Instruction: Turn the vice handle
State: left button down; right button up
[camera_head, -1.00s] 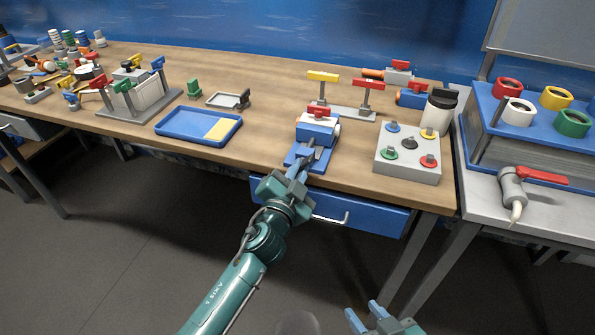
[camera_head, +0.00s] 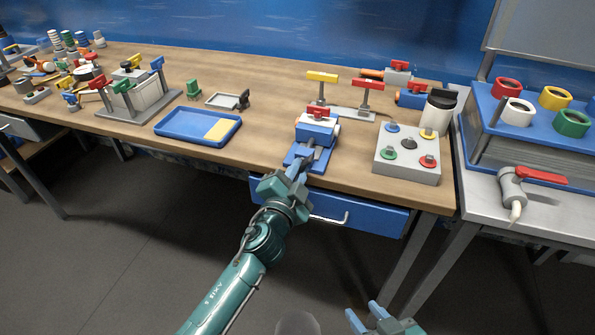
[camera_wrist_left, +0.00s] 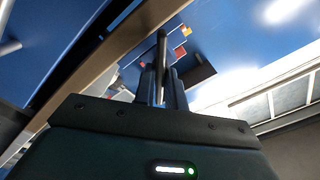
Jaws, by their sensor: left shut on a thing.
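The blue and white vice (camera_head: 316,132) with a red block on top stands at the front edge of the wooden bench. My left gripper (camera_head: 297,168) reaches up to the front of the vice from below. It is shut on the vice handle, a thin grey bar that shows between the fingers in the left wrist view (camera_wrist_left: 162,50). In the head view the fingers partly hide the handle. My right gripper (camera_head: 366,318) is low at the bottom edge of the head view, its two blue fingers apart and empty, away from the bench.
A blue tray (camera_head: 180,138) lies to the left of the vice. A grey box with coloured knobs (camera_head: 392,166) stands to its right, with a white jar (camera_head: 438,112) behind. A blue drawer (camera_head: 370,217) with a handle hangs below the bench edge.

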dwell(0.4)
pick_arm(q)
jog(key=c, duration=1.5)
grip_release()
